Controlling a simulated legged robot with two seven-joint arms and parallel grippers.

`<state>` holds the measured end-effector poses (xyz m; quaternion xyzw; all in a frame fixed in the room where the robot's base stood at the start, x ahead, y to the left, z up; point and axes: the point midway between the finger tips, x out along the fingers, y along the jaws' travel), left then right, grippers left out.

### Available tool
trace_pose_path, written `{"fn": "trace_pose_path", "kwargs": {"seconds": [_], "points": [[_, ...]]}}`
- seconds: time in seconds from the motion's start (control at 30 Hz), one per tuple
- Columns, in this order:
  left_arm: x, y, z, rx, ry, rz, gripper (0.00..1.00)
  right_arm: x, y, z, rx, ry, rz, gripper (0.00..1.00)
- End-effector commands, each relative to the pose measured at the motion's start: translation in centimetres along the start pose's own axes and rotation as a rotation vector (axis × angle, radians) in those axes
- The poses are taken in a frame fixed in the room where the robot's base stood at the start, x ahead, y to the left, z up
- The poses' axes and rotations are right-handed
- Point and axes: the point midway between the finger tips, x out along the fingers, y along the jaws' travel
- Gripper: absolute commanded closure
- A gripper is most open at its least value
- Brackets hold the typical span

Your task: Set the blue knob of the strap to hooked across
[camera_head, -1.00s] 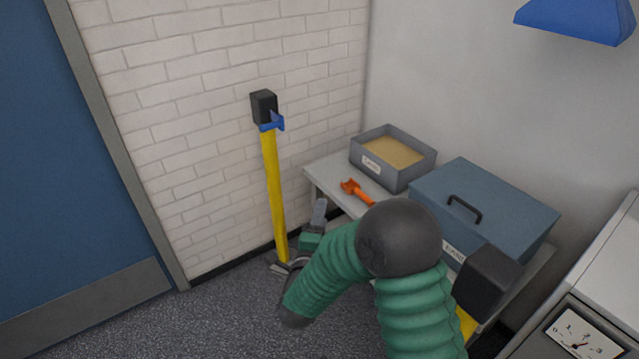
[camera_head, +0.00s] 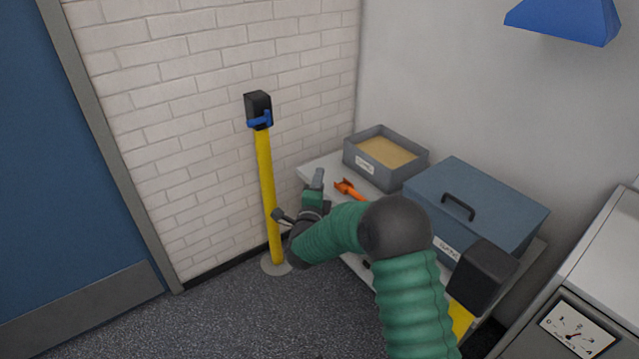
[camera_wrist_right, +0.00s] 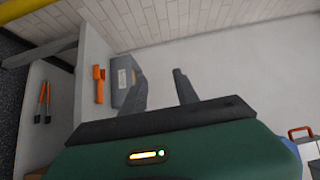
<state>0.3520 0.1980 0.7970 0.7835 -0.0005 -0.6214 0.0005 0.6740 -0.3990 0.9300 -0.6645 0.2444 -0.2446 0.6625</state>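The blue knob (camera_head: 260,121) is on the front of a black box-shaped head (camera_head: 257,103) on top of a yellow post (camera_head: 266,185) by the brick wall. No strap is seen stretched out from this head. My right gripper (camera_head: 299,197) is below and to the right of the knob, near the post's lower half and apart from the knob. In the right wrist view its two fingers (camera_wrist_right: 162,84) are spread with nothing between them. That view shows part of a yellow post (camera_wrist_right: 22,8) at the top left but not the knob. My left gripper is not in view.
A table (camera_head: 322,172) right of the post holds a grey bin (camera_head: 385,157), an orange tool (camera_head: 349,189) and a blue-grey lidded box (camera_head: 476,204). A blue door (camera_head: 50,150) is at left. A blue hood (camera_head: 568,20) hangs at upper right. Floor before the door is clear.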

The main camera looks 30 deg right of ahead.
Motion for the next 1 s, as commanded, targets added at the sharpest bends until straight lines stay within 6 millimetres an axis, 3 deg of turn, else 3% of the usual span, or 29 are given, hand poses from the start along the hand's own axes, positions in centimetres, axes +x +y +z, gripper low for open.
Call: {"fn": "trace_pose_path", "kwargs": {"seconds": [0.03,0.27,1.0], "points": [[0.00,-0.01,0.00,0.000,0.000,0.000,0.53,0.06,0.05,-0.09,0.000,0.001,0.001,0.71],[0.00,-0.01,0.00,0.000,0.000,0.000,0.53,0.11,0.08,-0.17,0.001,0.001,0.001,1.00],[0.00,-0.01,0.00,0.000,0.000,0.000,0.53,0.09,0.08,-0.16,0.001,0.001,0.001,1.00]]}}
